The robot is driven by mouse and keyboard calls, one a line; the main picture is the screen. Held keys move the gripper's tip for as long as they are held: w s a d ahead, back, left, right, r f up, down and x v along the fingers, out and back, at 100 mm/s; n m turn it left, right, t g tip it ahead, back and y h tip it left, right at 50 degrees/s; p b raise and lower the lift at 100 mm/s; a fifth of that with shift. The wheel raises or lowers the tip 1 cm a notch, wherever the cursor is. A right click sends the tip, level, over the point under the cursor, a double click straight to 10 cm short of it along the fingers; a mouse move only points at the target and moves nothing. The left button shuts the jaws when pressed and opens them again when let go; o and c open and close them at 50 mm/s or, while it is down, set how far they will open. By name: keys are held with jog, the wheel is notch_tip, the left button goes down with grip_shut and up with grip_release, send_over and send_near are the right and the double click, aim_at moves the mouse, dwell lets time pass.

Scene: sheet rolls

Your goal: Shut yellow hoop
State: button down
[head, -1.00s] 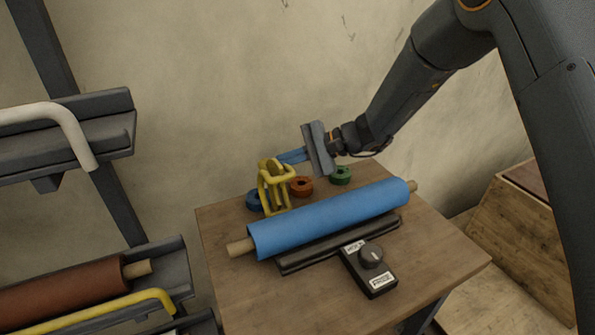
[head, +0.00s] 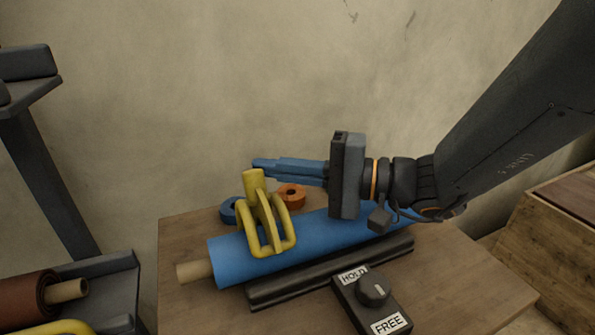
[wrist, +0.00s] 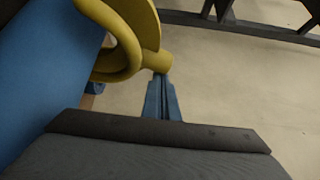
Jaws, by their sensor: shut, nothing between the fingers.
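The yellow hoop (head: 270,222) has two loops and a thick stub on top. It leans over the left part of the blue roll (head: 310,241), its lower bend in front of the roll's upper face. I cannot tell whether it touches the roll. My gripper (head: 256,166) is shut and empty, its blue fingers pointing left, just behind and above the hoop's stub. In the wrist view the fingertips (wrist: 163,80) are at or against the stub of the hoop (wrist: 152,61); the exact contact is unclear.
A black dial box (head: 373,300) marked HOLD and FREE sits in front of the black bar (head: 330,273). Orange (head: 291,195) and blue (head: 229,211) rings lie behind the roll. A rack with a brown roll (head: 22,302) stands at left. A wooden box (head: 545,245) is at right.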

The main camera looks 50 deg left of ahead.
aim_at(265, 189)
jog(key=d, duration=0.1)
jog(key=d+b, duration=0.1)
jog(key=d, duration=0.1)
jog(key=shift+s+d+f+b, duration=0.1)
jog(key=shift+s+f+b, duration=0.2)
jog(key=shift+s+f, duration=0.1)
jog(key=shift+s+d+f+b, duration=0.15)
jog(key=shift+d+b, duration=0.1)
jog(key=shift+d, duration=0.2)
jog(key=shift+s+d+f+b, duration=0.1)
jog(key=shift+d+f+b, duration=0.1)
jog(key=shift+d, duration=0.2)
jog(key=shift+r, duration=0.1)
notch_tip(265, 189, up, 3)
jog(key=w+a+p, duration=0.1)
jog(key=w+a, duration=0.1)
jog(key=w+d+f, duration=0.1)
jog(key=w+d, duration=0.1)
jog(key=w+d+f+b, duration=0.1)
jog(key=w+d+f, duration=0.3)
jog(key=shift+w+d, duration=0.1)
jog(key=shift+w, duration=0.05)
jog(key=shift+r, duration=0.15)
